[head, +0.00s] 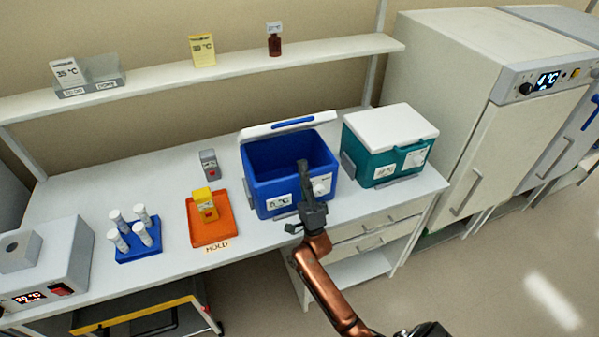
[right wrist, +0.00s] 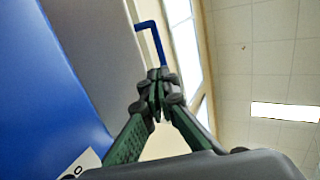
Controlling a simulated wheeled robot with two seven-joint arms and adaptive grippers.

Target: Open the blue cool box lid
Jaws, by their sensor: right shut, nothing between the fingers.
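The blue cool box (head: 264,190) stands on the bench with its blue inside showing. Its white lid (head: 262,131) is raised along the box's back edge, with a blue handle (head: 293,123) on it. My right gripper (head: 303,168) is shut and empty, in front of and over the box opening, below the lid in the picture. In the right wrist view the shut fingers (right wrist: 157,78) appear close to the blue handle (right wrist: 148,28); I cannot tell whether they touch it. The blue box wall (right wrist: 45,80) fills the left there. My left gripper is not in view.
A teal cool box (head: 365,166) with a closed white lid (head: 390,127) stands close on the right. An orange tray (head: 222,232) with a yellow container and a blue tube rack (head: 139,251) are on the left. A shelf (head: 230,68) runs above the bench.

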